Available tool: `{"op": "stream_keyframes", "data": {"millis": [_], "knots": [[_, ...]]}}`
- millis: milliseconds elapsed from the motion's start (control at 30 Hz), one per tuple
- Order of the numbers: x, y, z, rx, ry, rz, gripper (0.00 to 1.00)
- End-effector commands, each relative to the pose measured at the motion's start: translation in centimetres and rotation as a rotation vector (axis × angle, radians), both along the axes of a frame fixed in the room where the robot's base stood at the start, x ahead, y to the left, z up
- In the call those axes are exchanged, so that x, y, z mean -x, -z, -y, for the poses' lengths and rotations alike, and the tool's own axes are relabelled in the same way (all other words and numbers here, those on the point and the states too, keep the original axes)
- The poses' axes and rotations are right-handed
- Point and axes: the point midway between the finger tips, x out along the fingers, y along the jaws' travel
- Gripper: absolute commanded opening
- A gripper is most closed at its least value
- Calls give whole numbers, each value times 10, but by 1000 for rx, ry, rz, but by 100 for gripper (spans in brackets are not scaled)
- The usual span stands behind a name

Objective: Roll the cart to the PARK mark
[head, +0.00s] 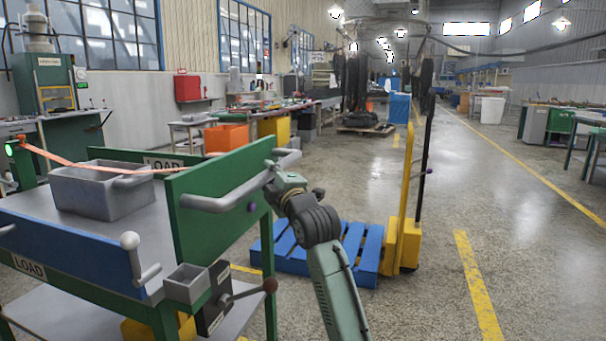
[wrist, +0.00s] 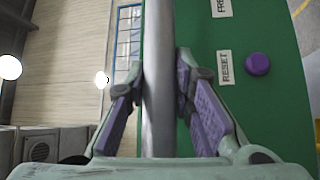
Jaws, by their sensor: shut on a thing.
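The cart (head: 140,228) fills the lower left of the head view, with a grey top, a blue front board and a green end panel (head: 205,228). A grey bar handle (head: 222,202) runs along that panel. My gripper (head: 276,180) is shut on the handle near its right end. In the wrist view the handle (wrist: 158,85) passes between the purple finger pads of my gripper (wrist: 162,100). The green panel behind bears a RESET label and a purple button (wrist: 257,64). I see no PARK mark in either view.
A grey bin (head: 103,192) sits on the cart top. An orange strap (head: 90,164) stretches from a post with a green lamp toward the cart's panel. A lever with a brown knob (head: 270,285) sticks out in front. A blue pallet (head: 345,255) and yellow pallet truck (head: 405,240) stand right; open floor lies beyond.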

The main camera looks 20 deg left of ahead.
Motion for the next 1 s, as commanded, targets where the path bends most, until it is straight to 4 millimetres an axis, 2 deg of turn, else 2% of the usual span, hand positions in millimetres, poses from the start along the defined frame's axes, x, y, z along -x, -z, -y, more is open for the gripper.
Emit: {"op": "stream_keyframes", "data": {"millis": [33,200,500,700,1000], "knots": [[3,-3,-20,4,-8,2,0],[4,-3,-65,4,-7,2,0],[6,-2,-124,2,-4,2,0],[5,-2,-144,1,-2,2,0],[4,0,-151,1,2,2,0]]}}
